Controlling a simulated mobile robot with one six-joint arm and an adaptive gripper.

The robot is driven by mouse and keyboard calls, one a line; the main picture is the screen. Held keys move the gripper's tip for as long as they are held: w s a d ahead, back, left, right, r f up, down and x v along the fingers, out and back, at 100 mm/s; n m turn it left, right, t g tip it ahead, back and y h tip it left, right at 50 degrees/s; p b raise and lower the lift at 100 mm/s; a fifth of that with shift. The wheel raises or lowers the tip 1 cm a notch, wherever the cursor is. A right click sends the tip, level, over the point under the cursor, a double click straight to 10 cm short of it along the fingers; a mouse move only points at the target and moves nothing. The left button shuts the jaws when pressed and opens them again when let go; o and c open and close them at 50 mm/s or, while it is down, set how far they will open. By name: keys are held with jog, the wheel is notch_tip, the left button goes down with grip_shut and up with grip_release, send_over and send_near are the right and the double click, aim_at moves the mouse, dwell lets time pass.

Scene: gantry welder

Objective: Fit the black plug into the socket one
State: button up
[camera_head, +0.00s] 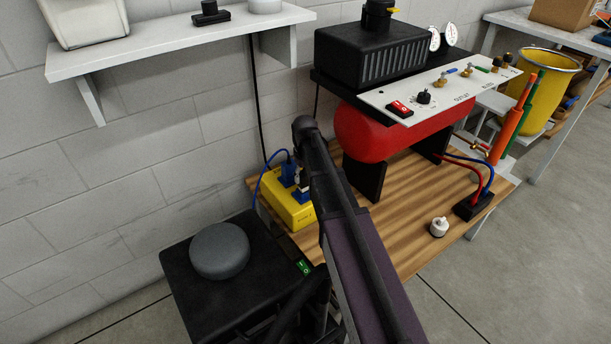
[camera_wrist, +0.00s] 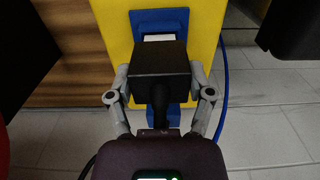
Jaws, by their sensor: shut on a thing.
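The black plug (camera_wrist: 160,62) is between the two fingers of my gripper (camera_wrist: 160,78) in the wrist view, with its black cord running back toward my wrist. My gripper is shut on it. Just beyond the plug is a blue socket (camera_wrist: 163,20) with a pale face, on a yellow box (camera_wrist: 115,22). The plug covers the lower part of this socket, and I cannot tell whether the two touch. More blue shows below the plug.
A blue cable (camera_head: 262,182) runs to the box's far end. A red tank (camera_head: 372,132) with black supports stands right of my arm. A black stand with a grey round object (camera_head: 219,250) is at the left. A wall shelf (camera_head: 180,43) is above.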

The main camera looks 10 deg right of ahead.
jog(key=shift+f+b, duration=1.15)
jog(key=shift+f, duration=0.05)
jog(key=o, duration=1.2)
jog(key=shift+r, duration=0.1)
notch_tip(320, 180, up, 21)
jog(key=p, duration=2.1)
jog(key=shift+r, duration=0.1)
